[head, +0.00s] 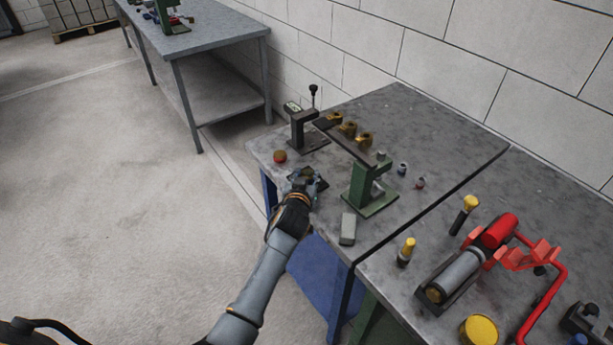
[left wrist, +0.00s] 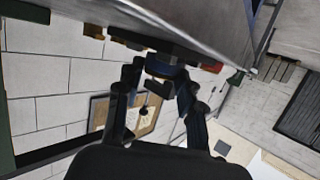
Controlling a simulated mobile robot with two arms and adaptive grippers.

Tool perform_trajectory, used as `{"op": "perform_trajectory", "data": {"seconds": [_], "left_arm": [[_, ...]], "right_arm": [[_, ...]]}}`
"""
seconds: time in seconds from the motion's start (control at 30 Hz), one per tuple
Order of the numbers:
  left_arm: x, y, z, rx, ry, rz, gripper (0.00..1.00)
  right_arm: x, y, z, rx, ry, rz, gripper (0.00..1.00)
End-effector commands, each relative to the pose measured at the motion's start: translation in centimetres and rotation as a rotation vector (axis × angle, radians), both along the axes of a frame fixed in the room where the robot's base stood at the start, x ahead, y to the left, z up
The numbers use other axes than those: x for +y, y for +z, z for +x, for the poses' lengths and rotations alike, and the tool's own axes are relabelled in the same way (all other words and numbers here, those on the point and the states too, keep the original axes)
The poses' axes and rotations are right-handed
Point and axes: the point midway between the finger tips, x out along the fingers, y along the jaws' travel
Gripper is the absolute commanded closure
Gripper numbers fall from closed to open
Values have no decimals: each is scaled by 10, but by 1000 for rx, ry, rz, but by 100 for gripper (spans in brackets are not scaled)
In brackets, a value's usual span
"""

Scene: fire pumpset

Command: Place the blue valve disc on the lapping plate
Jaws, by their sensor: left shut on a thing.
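My left gripper (head: 308,178) reaches over the left part of the grey workbench, low near its surface. In the left wrist view its fingers (left wrist: 162,82) are closed around the blue valve disc (left wrist: 165,70). In the head view the disc is mostly hidden by the gripper. A dark flat plate, seemingly the lapping plate (head: 322,184), shows just beside and under the fingertips. I cannot tell whether the disc touches it. My right gripper is not in view.
A green press stand (head: 362,190) is right of the gripper, with a grey block (head: 348,229) in front. A dark gauge stand (head: 305,132) and a red-brown ball (head: 280,157) are behind. A red pump assembly (head: 490,250) stands on the right bench. Open floor lies left.

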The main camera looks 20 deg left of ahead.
Motion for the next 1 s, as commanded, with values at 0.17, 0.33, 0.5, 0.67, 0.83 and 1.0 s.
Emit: {"op": "perform_trajectory", "data": {"seconds": [0.17,0.33,0.5,0.67,0.83,1.0], "left_arm": [[0,-2,0,-4,-1,0,100],[0,-4,0,-4,-1,-1,100],[0,-6,0,-1,0,-1,46],[0,-6,0,-1,0,0,40],[0,-6,0,-1,0,0,40],[-1,-2,-7,-1,0,0,40]], "right_arm": [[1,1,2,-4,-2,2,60],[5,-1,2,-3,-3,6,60],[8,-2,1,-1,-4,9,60],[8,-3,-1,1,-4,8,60],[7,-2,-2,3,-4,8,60],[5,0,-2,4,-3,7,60]]}}
